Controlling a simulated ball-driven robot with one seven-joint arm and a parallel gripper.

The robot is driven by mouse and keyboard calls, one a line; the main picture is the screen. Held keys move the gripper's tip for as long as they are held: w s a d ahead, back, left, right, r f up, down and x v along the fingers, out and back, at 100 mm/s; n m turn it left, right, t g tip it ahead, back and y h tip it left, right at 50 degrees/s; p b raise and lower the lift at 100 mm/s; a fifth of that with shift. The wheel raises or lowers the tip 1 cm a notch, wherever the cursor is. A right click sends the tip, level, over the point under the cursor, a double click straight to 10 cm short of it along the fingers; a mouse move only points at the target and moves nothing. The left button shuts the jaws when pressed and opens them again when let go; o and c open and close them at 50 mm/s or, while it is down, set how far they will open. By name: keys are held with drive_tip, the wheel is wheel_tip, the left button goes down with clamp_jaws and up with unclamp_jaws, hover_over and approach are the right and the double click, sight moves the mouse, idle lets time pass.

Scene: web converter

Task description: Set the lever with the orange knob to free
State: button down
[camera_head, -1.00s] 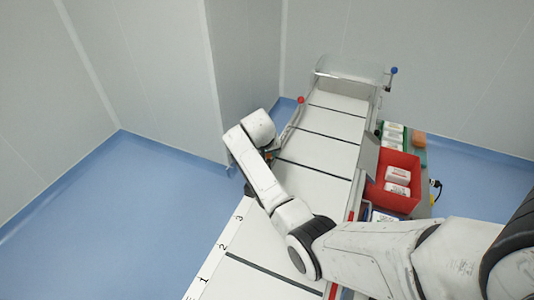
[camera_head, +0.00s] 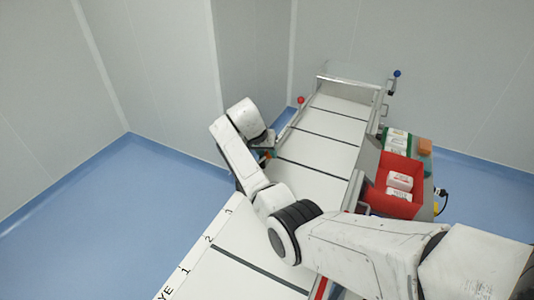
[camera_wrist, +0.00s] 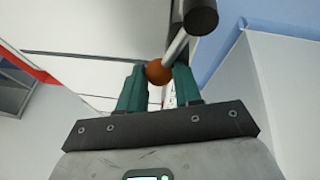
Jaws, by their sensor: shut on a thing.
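The orange knob (camera_wrist: 158,72) sits between the two green fingertips of my gripper (camera_wrist: 159,84) in the wrist view, and the fingers are shut on it. A bare metal rod (camera_wrist: 176,45) runs from the knob up to a dark round end piece (camera_wrist: 200,16). In the head view, my gripper (camera_head: 264,156) is at the left edge of the conveyor, mostly hidden behind my own wrist, with a small orange spot beside it. No label for the lever's positions is readable in either view.
The white conveyor (camera_head: 318,150) with dark cross lines runs away from me. Levers with a red knob (camera_head: 300,99) and a blue knob (camera_head: 396,73) stand farther along. A red bin (camera_head: 408,166) with white packs is on the right. Blue floor (camera_head: 80,220) is clear at left.

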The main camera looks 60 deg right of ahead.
drive_tip(key=shift+s+f, duration=0.15)
drive_tip(key=shift+s, duration=0.05)
drive_tip(key=c, duration=0.8)
unclamp_jaws()
drive_tip(key=shift+w, duration=0.1)
drive_tip(key=shift+w+a+r, duration=0.1)
drive_tip(key=shift+a+r, duration=0.05)
drive_tip(key=shift+r, duration=0.4)
drive_tip(key=b+v, duration=0.1)
drive_tip(key=v, duration=0.8)
drive_tip(key=shift+a+r, duration=0.15)
drive_tip(key=shift+r, duration=0.25)
